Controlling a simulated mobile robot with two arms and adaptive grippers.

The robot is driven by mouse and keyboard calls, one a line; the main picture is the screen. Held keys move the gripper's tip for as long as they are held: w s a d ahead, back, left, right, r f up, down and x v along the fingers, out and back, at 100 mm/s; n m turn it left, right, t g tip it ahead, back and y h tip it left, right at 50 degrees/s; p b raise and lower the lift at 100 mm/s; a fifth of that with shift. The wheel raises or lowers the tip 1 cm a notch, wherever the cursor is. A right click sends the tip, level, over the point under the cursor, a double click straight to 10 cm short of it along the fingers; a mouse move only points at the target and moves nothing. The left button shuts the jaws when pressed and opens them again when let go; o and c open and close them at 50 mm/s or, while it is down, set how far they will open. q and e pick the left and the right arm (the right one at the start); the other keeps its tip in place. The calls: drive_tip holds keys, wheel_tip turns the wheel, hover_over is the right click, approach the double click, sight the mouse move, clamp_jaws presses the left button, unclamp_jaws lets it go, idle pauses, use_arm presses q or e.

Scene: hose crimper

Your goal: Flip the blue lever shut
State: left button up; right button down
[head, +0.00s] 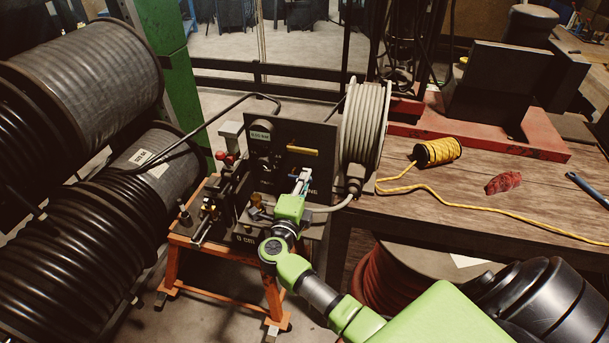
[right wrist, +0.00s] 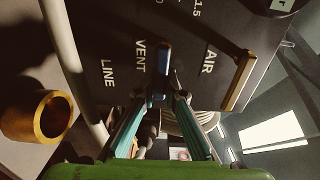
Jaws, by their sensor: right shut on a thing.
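The dark crimper panel (head: 268,172) stands on an orange stand, left of the workbench. The blue lever (right wrist: 165,58) shows in the right wrist view beside the word VENT on the panel. My right gripper (head: 301,178) reaches the panel from the front. In the right wrist view its two teal fingers (right wrist: 168,98) close in at the near end of the blue lever, shut on it. In the head view the gripper hides most of the lever. My left gripper is in neither view.
A yellow lever (head: 303,150) sits on the panel above my gripper, near the word AIR. A grey hose reel (head: 364,125) stands right of the panel. Large black hose drums (head: 80,235) fill the left. A brass cup-like fitting (right wrist: 38,117) is close to the right wrist.

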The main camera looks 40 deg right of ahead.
drive_tip(key=c, duration=2.1)
unclamp_jaws()
drive_tip(key=v, duration=1.2)
drive_tip(key=shift+f, duration=0.1)
